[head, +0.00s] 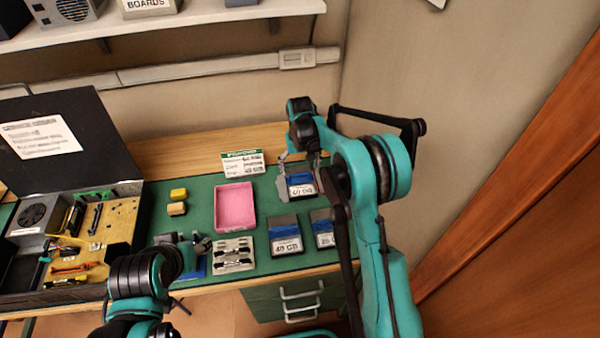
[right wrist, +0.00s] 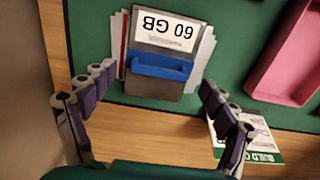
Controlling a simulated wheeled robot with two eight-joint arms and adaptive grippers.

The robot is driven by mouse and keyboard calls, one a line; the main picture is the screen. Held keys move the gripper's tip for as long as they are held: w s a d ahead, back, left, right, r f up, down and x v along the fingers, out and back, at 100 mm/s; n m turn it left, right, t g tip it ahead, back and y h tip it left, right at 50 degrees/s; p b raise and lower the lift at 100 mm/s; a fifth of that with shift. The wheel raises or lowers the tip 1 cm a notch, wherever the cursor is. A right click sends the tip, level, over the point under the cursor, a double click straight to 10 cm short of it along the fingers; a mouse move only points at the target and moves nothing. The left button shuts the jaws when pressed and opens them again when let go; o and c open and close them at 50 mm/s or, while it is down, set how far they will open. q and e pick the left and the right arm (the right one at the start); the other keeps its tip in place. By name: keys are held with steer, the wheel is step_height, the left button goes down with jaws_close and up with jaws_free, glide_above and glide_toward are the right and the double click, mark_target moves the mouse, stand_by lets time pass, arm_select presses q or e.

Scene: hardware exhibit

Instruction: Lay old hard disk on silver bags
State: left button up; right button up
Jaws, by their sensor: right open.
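A dark grey piece with a blue bar and a white "60 GB" label (right wrist: 166,28), apparently a hard disk, lies on the green mat. Pale and reddish sheet edges show at its sides. It also shows in the head view (head: 300,190). My right gripper (right wrist: 160,82) is open, its fingers apart on either side of this piece and not gripping it. Two similar grey pieces with white labels lie nearer, one marked 40 GB (head: 285,234) and one partly hidden by my right arm (head: 321,228). I cannot tell which are silver bags. My left gripper (head: 186,247) is above the near mat edge, its fingers unclear.
A pink tray (head: 235,207) stands left of the grey pieces, with a card sign (head: 243,163) behind it. A pale holder with dark tools (head: 233,256) lies in front. Yellow blocks (head: 178,195) and an open computer case (head: 75,245) are left. A wall closes off the right.

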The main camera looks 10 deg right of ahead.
mark_target(300, 174)
steer(key=s+d+r+t+p, duration=0.1)
steer(key=s+r, duration=0.1)
steer(key=r, duration=0.5)
steer(key=s+r+p, duration=0.1)
steer(key=s+r, duration=0.2)
steer(key=r, duration=0.5)
steer(key=s+d+r+t, duration=0.2)
steer(key=s+r, duration=0.3)
steer(key=s, duration=0.4)
steer(key=s+d+f+t, duration=0.1)
steer(key=s+t, duration=0.1)
steer(key=s, duration=0.6)
steer(key=s+f+t, duration=0.1)
steer(key=s+t, duration=0.1)
steer(key=s, duration=0.6)
steer(key=shift+s+d+f, duration=0.2)
steer(key=shift+d+f, duration=0.15)
steer(key=shift+f, duration=0.05)
step_height(300, 174, down, 3)
steer(key=b, duration=0.3)
steer(key=shift+r, duration=0.1)
